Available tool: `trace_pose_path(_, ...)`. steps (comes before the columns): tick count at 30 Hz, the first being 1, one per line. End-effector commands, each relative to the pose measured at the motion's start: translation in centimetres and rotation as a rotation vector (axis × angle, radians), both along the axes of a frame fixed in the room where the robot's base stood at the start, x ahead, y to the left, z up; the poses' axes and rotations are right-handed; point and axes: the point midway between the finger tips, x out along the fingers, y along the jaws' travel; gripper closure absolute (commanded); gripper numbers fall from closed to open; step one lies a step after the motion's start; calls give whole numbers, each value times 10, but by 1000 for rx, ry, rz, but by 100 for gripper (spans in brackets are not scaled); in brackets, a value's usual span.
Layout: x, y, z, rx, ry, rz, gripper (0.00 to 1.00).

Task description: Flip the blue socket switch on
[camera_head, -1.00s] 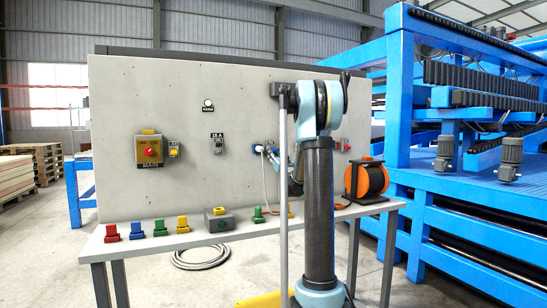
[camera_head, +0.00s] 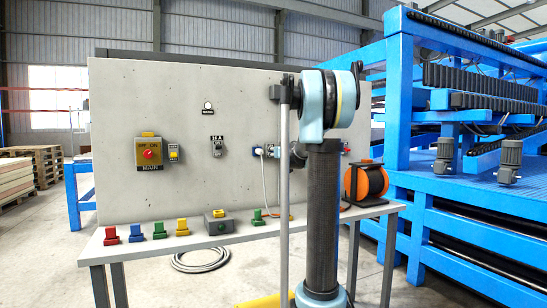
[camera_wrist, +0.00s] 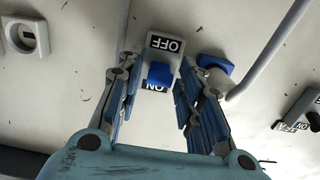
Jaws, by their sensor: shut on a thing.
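The blue socket switch (camera_wrist: 160,75) is a blue lever on a grey plate, near the middle of the wrist view. The OFF label (camera_wrist: 165,43) shows fully above it; the ON label (camera_wrist: 155,87) is partly covered by the lever. I cannot tell for sure which way the lever is tilted. My gripper (camera_wrist: 160,78) has one finger on each side of the switch and is shut on it. The blue socket with its plug (camera_wrist: 214,68) and grey cable is just right of the right finger.
The grey panel (camera_head: 190,95) carries a yellow main switch (camera_head: 149,153) and a 16 A switch (camera_head: 217,147). Another switch (camera_wrist: 303,108) is at the wrist view's right edge. Coloured plugs lie on the bench (camera_head: 145,243). An orange cable reel (camera_head: 365,182) stands right.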

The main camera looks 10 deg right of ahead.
Motion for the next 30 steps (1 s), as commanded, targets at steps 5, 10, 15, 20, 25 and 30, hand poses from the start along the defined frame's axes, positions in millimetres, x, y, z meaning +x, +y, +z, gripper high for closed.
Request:
trace_pose_path(5,1,0,5,-22,79,-1,90)
trace_pose_path(10,2,0,8,-39,146,0,90)
trace_pose_path(15,3,0,10,-52,197,-1,90)
trace_pose_path(20,3,1,11,-60,231,0,90)
trace_pose_path(25,3,1,12,-65,250,-1,90)
trace_pose_path(30,4,1,12,-67,256,-1,90)
